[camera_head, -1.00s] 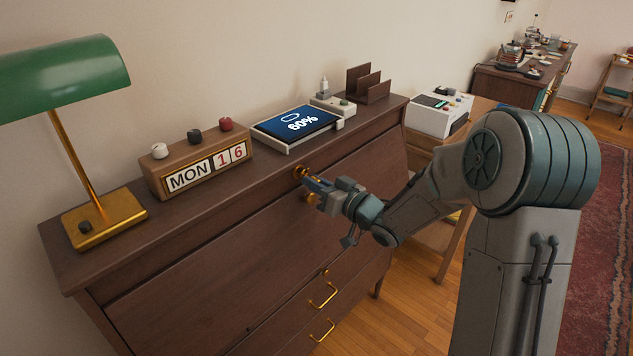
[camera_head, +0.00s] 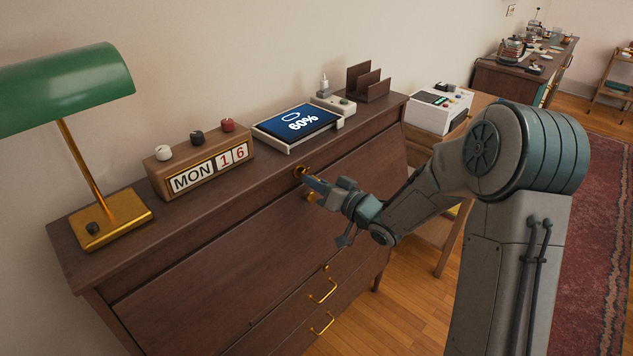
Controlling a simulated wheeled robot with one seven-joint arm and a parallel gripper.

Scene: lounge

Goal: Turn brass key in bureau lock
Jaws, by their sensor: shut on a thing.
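The dark brown wooden bureau (camera_head: 215,265) stands against the wall, its sloping front closed. A round brass lock (camera_head: 300,171) sits near the top of that front. My gripper (camera_head: 311,181) is at the lock, shut on the small brass key, which is mostly hidden by the fingers. A bit of brass (camera_head: 310,197) shows just below the fingers; I cannot tell whether it is part of the key or a knob. How far the key is turned cannot be seen.
On the bureau top stand a green-shaded brass lamp (camera_head: 100,220), a wooden calendar (camera_head: 200,170), a tablet (camera_head: 298,124) on a stand and a letter rack (camera_head: 368,85). Brass drawer handles (camera_head: 323,292) stick out below. A white device (camera_head: 438,108) sits to the right.

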